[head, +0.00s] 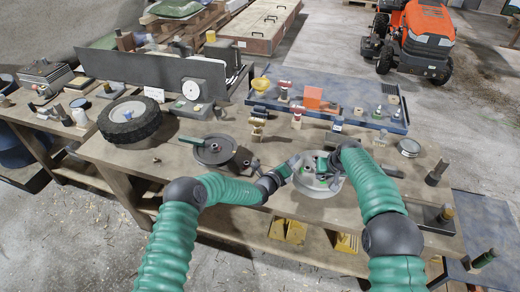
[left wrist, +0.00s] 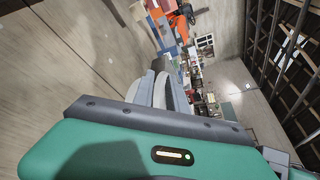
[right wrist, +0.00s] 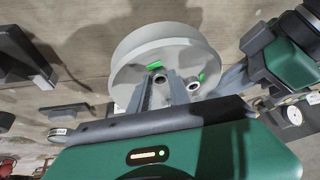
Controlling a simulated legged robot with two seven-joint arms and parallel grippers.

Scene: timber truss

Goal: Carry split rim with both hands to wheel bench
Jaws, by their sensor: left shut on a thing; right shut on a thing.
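The split rim is a pale grey round dish (head: 316,189) over the right half of the wooden bench (head: 225,185). My left gripper (head: 295,164) is shut on its left side in the head view. My right gripper (head: 324,167) is shut on it from above, hiding part of its middle. The right wrist view shows the rim's round face (right wrist: 135,73) with green marks and short metal tubes, beside the right fingers (right wrist: 165,92). The left wrist view shows the left fingers close together (left wrist: 160,88). Whether the rim touches the bench top is unclear.
A black tyre (head: 130,121) and a dark round plate with a hub (head: 214,151) lie on the bench to the left. A blue tray with small parts (head: 350,95) stands behind. An orange mower (head: 428,35) stands farther back.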

